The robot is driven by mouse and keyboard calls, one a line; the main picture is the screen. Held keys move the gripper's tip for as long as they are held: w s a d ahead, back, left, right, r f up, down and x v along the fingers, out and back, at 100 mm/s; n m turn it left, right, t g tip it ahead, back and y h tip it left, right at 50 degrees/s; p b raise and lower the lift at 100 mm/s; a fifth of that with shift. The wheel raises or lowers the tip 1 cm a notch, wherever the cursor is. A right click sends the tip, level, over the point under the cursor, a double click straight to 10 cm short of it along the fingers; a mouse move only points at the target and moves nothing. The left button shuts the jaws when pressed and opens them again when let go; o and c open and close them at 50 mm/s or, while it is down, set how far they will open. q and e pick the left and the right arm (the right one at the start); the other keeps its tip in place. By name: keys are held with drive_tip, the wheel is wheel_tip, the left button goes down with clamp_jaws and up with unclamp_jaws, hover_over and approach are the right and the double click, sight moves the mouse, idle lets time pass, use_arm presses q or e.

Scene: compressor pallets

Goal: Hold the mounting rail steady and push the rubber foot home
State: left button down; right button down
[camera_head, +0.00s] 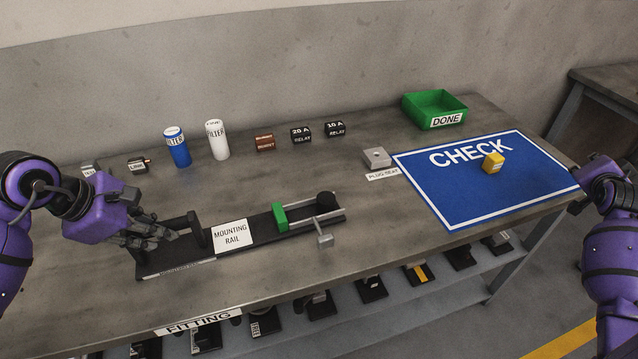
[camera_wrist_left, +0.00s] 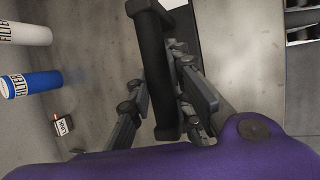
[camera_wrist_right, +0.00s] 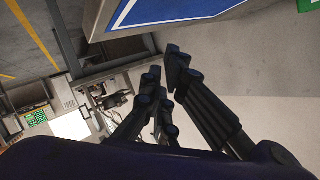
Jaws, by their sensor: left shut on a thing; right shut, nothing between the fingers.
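The mounting rail (camera_head: 262,230) is a long dark bar with a white label, lying on the bench. My left gripper (camera_head: 172,233) is shut on the black handle at its left end; the left wrist view shows the fingers on both sides of this handle (camera_wrist_left: 153,70). A green block (camera_head: 281,216) sits toward the rail's right part. My right gripper (camera_wrist_right: 163,62) is shut and empty by the bench's right edge, away from the rail.
A grey-ended lever (camera_head: 324,240) sticks out at the rail's front. Behind are a green DONE bin (camera_head: 435,110), a grey plug seat (camera_head: 377,158), relays (camera_head: 301,134) and filters (camera_head: 177,148). The bench in front of the mat is clear.

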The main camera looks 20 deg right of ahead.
sight(326, 203)
drive_tip(key=w+a+r+n+t+y, duration=0.1)
drive_tip(key=w+a+r+n+y, duration=0.15)
drive_tip(key=w+a, duration=0.45)
drive_tip(key=w+a+r+n+y, duration=0.1)
drive_tip(key=w+a+n+y, duration=0.2)
drive_tip(key=a, duration=0.8)
drive_tip(key=w+a+r+n+t+y, duration=0.15)
drive_tip(key=w+a+y, duration=0.3)
drive_tip(key=a, duration=0.45)
drive_tip(key=s+a+n+g+y, duration=0.2)
drive_tip(key=a+n+g+y, duration=0.15)
drive_tip(key=a, duration=0.85)
drive_tip(key=s+a+n+g+y, duration=0.2)
drive_tip(key=s+a+n+g, duration=0.15)
drive_tip(key=a, duration=0.95)
drive_tip(key=shift+n+t+h, duration=0.25)
drive_tip(key=shift+n+t, duration=0.15)
drive_tip(key=shift+t, duration=0.05)
drive_tip(key=x, duration=1)
drive_tip(key=shift+w+r, duration=0.2)
drive_tip(key=shift+w, duration=0.05)
drive_tip(key=shift+w+a+r, duration=0.1)
drive_tip(key=shift+a, duration=0.45)
drive_tip(key=shift+w+a+r, duration=0.1)
drive_tip(key=shift+w+a, duration=0.05)
drive_tip(key=shift+a, duration=0.4)
drive_tip(key=shift+w+a+f, duration=0.1)
drive_tip(key=shift+a, duration=0.5)
